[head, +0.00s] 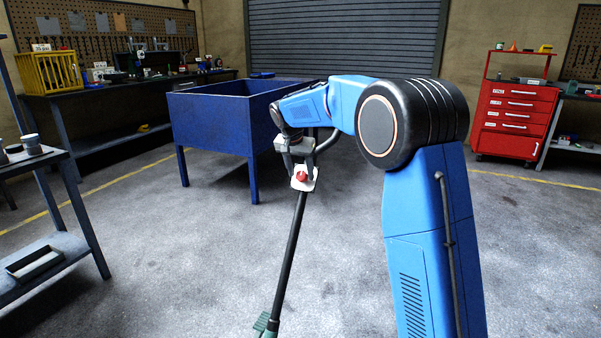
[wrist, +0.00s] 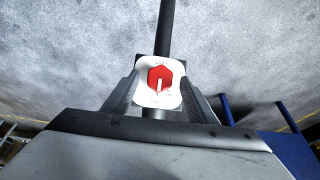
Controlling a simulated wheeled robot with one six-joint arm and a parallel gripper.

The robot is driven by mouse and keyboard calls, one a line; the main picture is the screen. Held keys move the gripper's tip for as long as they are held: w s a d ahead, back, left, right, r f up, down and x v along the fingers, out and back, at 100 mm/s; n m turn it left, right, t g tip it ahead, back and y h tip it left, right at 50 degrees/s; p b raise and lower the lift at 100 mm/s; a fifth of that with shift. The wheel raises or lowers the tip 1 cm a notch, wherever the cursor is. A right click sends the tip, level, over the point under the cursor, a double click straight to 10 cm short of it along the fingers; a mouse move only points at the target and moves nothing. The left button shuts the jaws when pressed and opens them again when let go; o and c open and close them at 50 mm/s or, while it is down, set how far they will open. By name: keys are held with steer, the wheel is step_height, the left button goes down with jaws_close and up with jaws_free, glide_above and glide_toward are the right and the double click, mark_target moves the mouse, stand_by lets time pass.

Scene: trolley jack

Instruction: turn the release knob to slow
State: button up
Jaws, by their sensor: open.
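The red release knob (head: 301,176) sits on a white plate (head: 310,184) near the top of the jack's dark handle (head: 289,255). In the wrist view the knob (wrist: 153,74) is six-sided. Its white pointer line points down the picture, toward lettering at the plate's lower edge that is too small to read. My gripper (head: 299,170) is open at the plate. In the wrist view its fingers (wrist: 160,88) lie either side of the plate and knob, partly behind the plate. I cannot tell whether they touch it.
A green part of the jack (head: 262,322) shows at the bottom edge. A blue bin on legs (head: 212,125) stands behind my gripper. A grey shelf (head: 45,255) is at left and a red tool cabinet (head: 513,120) at back right. The floor around the handle is clear.

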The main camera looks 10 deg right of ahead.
steer(key=c, duration=1.1)
steer(key=shift+o, duration=0.2)
steer(key=shift+a, duration=0.1)
steer(key=n, duration=0.1)
steer(key=n+g+h, duration=0.1)
steer(key=n+h, duration=0.1)
steer(key=shift+w+a+f+n, duration=0.1)
steer(key=shift+w+a+n, duration=0.1)
steer(key=shift+a+n, duration=0.15)
steer(key=n+h, duration=0.1)
steer(key=n, duration=0.1)
steer(key=n+g+h, duration=0.1)
steer(key=n+h, duration=0.1)
steer(key=shift+a+f, duration=0.15)
steer(key=shift+a, duration=0.05)
steer(key=shift+n+h, duration=0.25)
steer(key=shift+h, duration=0.05)
steer(key=o, duration=1.1)
steer(key=shift+c, duration=0.2)
